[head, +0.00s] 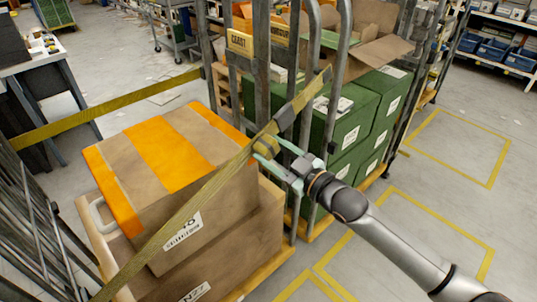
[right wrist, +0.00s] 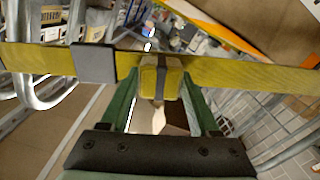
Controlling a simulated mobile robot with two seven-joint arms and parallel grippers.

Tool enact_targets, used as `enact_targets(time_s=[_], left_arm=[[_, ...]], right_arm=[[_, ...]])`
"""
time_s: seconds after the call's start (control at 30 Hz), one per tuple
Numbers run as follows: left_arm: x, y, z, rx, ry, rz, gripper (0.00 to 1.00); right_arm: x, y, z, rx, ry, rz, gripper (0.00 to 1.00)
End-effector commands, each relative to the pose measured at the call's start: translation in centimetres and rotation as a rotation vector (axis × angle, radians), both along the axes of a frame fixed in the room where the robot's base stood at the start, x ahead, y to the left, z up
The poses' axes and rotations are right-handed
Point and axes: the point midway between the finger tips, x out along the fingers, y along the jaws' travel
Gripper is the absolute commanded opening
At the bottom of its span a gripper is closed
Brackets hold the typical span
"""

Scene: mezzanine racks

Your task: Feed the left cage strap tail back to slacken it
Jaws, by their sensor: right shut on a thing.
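The left cage strap (head: 190,207) is a yellow webbing band running diagonally across the front of the left cage, over brown cartons. A grey buckle (head: 284,118) sits on its upper part; the buckle also shows in the right wrist view (right wrist: 95,62). A folded yellow strap tail (head: 265,146) with a dark band around it lies just below the buckle. My right gripper (head: 274,153) is shut on this tail. In the right wrist view, its green fingers flank the tail bundle (right wrist: 150,80) against the strap. My left gripper is out of view.
The top carton (head: 165,146) has orange tape. Green boxes (head: 346,110) fill the neighbouring cage, close to my right gripper. Steel cage posts (head: 262,60) stand behind the strap. The floor at right is clear, with yellow markings.

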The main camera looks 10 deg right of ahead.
Motion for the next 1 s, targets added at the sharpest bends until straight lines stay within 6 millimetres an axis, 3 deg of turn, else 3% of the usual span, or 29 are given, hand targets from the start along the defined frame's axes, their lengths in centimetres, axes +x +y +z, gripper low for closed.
enact_targets(time_s=[0.07,0.1,0.33,0.73,1.0], left_arm=[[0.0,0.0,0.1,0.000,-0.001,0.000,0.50],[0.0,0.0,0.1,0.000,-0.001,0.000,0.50],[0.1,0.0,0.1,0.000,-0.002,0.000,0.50],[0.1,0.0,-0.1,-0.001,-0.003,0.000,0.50],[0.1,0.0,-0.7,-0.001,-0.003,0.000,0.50]], right_arm=[[0.4,-0.6,0.5,0.000,-0.010,-0.012,0.00],[0.4,-0.6,0.5,-0.001,-0.011,-0.012,0.67],[0.3,-0.4,0.5,0.001,-0.009,-0.009,0.93],[-0.6,-0.8,0.2,0.000,-0.005,-0.006,0.93],[-4.9,-3.9,-0.1,-0.004,-0.002,-0.007,0.93]])
